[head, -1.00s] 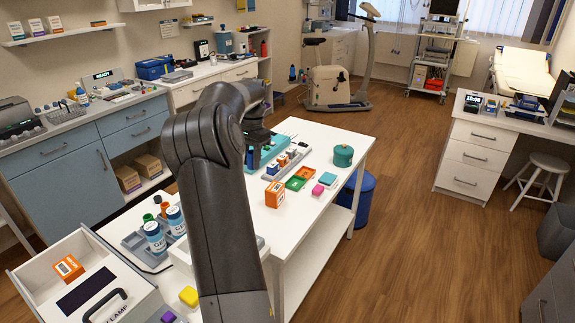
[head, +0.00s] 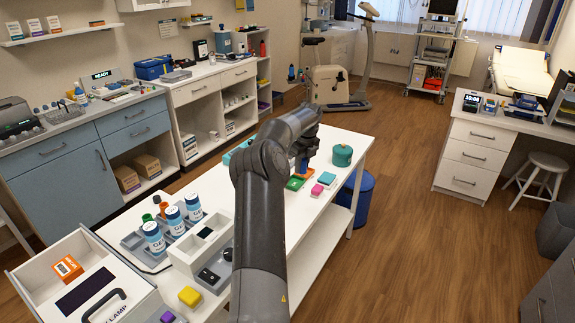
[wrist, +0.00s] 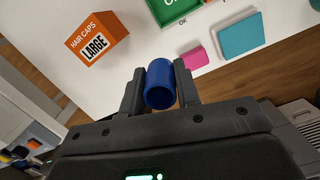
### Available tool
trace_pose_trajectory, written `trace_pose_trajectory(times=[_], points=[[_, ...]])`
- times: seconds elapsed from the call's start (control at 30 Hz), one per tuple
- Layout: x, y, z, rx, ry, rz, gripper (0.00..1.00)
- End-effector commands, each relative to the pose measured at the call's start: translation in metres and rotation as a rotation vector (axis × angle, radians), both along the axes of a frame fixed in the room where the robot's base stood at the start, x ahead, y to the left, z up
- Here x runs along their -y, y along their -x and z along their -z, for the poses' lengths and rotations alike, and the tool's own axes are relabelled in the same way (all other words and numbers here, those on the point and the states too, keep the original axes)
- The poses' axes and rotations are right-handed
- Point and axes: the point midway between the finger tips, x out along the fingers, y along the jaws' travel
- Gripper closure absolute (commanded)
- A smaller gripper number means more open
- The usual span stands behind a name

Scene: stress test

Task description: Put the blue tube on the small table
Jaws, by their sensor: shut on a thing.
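My gripper (wrist: 160,78) is shut on the blue tube (wrist: 160,88), with one finger on each side of it. The tube's open round end faces the wrist camera. In the head view, my gripper (head: 306,148) is above the far half of the long white table (head: 303,209), near the green tray. The tube shows only as a small blue patch there, partly hidden by my arm. In the wrist view, the white tabletop (wrist: 140,17) lies beyond the tube. I cannot tell which surface is the small table.
An orange hair caps box (wrist: 97,42), a green tray (wrist: 176,10), a pink block (wrist: 195,58) and a teal block (wrist: 242,36) lie around the tube in the wrist view. A green round pot (head: 342,155) stands right of my gripper. A blue bin (head: 357,198) is beside the table.

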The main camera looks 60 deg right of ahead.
Motion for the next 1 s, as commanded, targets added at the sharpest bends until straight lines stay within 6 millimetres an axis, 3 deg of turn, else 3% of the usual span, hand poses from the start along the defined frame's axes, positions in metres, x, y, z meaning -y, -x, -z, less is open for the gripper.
trace_pose_trajectory(times=[0.13,0.23,0.6,0.7,1.0], points=[[0.006,0.0,0.007,0.001,0.0,0.061,0.92],[0.006,-0.011,0.016,0.0,-0.002,0.07,0.92],[0.0,-0.092,0.065,-0.001,0.001,0.067,0.92],[-0.001,-0.103,0.071,0.0,0.001,0.069,0.92],[-0.002,-0.113,0.087,-0.001,-0.001,0.07,0.92]])
